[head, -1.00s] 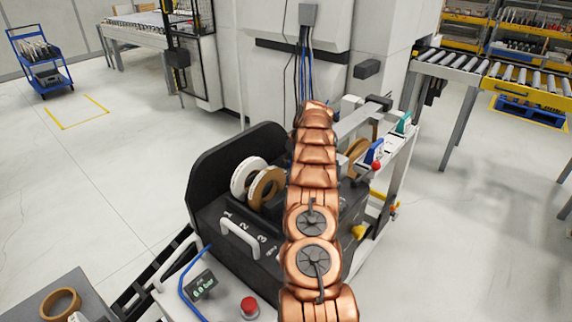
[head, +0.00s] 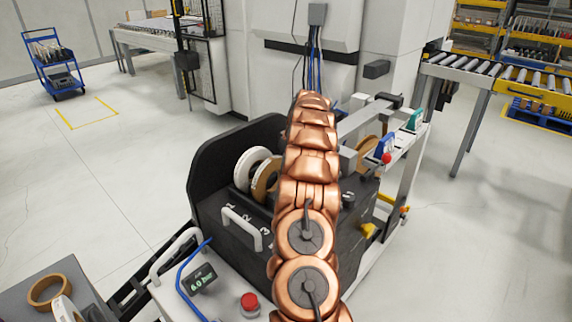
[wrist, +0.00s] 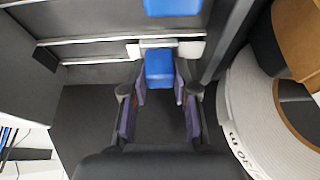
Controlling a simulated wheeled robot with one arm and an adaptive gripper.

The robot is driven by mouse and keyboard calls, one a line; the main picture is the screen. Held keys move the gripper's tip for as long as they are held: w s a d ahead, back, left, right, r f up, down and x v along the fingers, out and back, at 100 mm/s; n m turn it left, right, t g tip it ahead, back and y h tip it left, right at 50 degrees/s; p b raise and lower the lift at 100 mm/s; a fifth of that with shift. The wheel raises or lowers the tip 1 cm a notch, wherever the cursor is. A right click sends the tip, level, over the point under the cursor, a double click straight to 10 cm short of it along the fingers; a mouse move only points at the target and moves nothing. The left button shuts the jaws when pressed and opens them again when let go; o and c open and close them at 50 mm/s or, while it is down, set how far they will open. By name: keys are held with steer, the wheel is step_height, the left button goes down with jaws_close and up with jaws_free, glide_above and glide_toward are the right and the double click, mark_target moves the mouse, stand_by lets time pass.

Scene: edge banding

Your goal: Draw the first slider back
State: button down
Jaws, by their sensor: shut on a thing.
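In the wrist view my gripper (wrist: 160,82) is shut on a blue slider block (wrist: 158,64), one finger on each side of it. The block is beside a pale rail (wrist: 90,41) on a dark housing. A second blue block (wrist: 172,6) shows at the top edge of that view. In the head view my copper arm reaches over the black edge-band magazine (head: 205,165), whose front carries the numbers 1, 2 and 3. My gripper and the held slider are hidden behind the arm there.
A white roll (head: 247,168) and a brown roll (head: 264,181) stand in the magazine; the white roll (wrist: 238,120) is close right of my gripper in the wrist view. A white handle (head: 240,228) and red button (head: 249,301) are in front. Open floor lies left.

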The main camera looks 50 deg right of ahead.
steer(key=shift+a, duration=0.65)
steer(key=c, duration=0.9)
jaws_free()
steer(key=shift+a, duration=0.1)
steer(key=shift+v, duration=4)
